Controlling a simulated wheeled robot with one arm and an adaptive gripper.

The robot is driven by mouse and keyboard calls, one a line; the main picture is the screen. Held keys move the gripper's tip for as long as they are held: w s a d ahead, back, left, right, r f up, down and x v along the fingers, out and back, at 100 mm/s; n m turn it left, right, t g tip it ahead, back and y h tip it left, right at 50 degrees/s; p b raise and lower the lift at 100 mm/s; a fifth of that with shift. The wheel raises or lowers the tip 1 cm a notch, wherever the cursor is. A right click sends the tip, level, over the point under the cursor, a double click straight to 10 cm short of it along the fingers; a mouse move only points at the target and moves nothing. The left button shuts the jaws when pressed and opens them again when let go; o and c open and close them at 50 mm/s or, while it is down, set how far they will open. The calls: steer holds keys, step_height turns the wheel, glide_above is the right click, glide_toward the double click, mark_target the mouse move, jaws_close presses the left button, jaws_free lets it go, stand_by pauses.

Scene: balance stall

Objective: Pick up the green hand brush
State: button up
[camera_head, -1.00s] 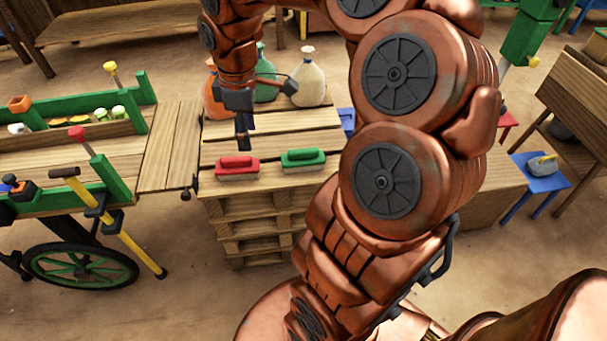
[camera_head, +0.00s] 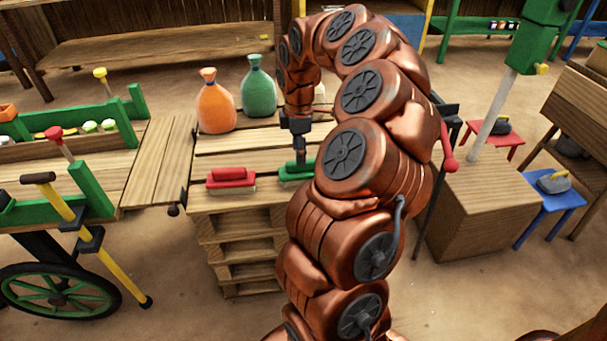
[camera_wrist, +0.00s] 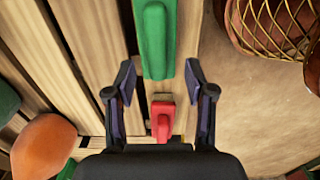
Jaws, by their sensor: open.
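The green hand brush (camera_head: 287,172) lies on the slatted pallet stack, partly hidden by my arm. It also shows in the wrist view (camera_wrist: 155,40), lengthwise at the top centre. My gripper (camera_head: 300,158) points down at the green brush, just over it in the head view. In the wrist view my open gripper (camera_wrist: 160,75) has a finger on either side of the brush's near end, with gaps on both sides. Contact cannot be told. A red hand brush (camera_head: 231,177) lies to the left on the same stack; in the wrist view it (camera_wrist: 162,118) shows lower, between the fingers.
An orange sack (camera_head: 216,105) and a green sack (camera_head: 258,90) stand at the stack's back; a pale sack is mostly hidden by my arm. A wheeled green-framed cart (camera_head: 88,190) stands left. A wooden crate (camera_head: 480,210) stands right.

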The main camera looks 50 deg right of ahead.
mark_target(302, 171)
steer(key=f, duration=0.3)
steer(key=d+f+b, duration=0.1)
steer(key=shift+s+f, duration=0.2)
steer(key=shift+f, duration=0.2)
steer(key=shift+c, duration=0.4)
jaws_close()
